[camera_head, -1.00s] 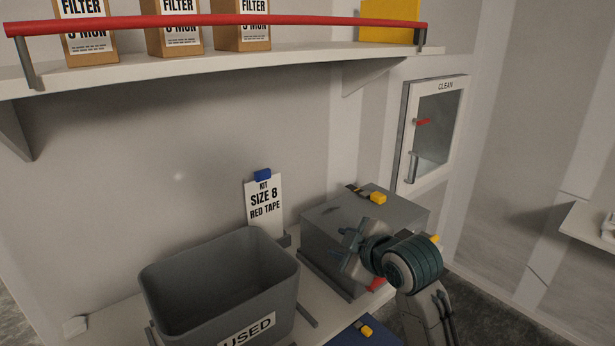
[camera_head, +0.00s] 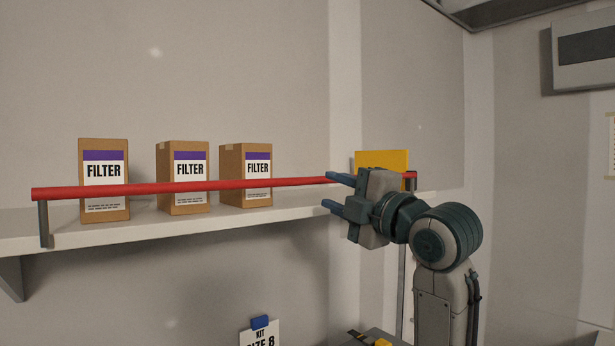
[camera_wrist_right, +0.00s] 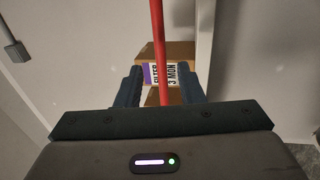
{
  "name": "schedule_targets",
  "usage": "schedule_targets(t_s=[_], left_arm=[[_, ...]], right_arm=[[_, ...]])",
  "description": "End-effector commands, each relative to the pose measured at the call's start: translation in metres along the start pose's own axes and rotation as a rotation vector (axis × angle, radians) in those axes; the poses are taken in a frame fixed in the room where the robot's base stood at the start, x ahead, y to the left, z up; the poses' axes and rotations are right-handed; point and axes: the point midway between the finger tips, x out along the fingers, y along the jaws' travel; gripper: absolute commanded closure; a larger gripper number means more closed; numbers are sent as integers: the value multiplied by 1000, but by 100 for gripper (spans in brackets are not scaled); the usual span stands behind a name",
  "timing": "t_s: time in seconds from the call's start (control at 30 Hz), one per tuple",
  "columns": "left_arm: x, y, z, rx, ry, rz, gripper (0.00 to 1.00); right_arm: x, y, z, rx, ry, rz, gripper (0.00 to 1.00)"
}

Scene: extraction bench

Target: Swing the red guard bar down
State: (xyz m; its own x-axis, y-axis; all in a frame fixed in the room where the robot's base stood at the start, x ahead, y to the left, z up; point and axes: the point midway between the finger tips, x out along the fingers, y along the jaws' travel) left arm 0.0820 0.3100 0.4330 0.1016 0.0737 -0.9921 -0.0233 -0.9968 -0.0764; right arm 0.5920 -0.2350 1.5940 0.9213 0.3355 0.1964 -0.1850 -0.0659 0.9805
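The red guard bar (camera_head: 200,187) runs level across the front of the shelf, raised on short grey posts at each end. My right gripper (camera_head: 337,195) is in front of the bar's right part, its two blue-grey fingers apart and pointing left. In the right wrist view the bar (camera_wrist_right: 158,45) passes up the middle, between the open fingers (camera_wrist_right: 160,88) as seen from there. I cannot tell whether it touches them. My left gripper is not in view.
Three filter boxes (camera_head: 103,205) stand on the white shelf (camera_head: 150,228) behind the bar. A yellow item (camera_head: 395,160) is at the shelf's right end, partly behind my right gripper. A kit card (camera_head: 258,335) shows below. The wall above the shelf is bare.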

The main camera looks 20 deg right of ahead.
Motion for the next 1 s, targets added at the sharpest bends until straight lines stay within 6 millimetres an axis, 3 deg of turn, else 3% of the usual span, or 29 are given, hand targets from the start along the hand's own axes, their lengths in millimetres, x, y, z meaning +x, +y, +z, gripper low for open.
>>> schedule_targets(t_s=[0.03,0.2,0.4,0.83,1.0], left_arm=[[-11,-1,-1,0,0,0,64],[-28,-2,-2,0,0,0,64],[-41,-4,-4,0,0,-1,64],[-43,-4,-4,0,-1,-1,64],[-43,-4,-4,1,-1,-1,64]], right_arm=[[12,5,-1,6,2,-3,66],[45,5,-1,6,2,-3,66],[72,3,0,4,1,-2,66],[82,0,0,2,-1,0,66],[82,0,0,2,-1,0,99]])
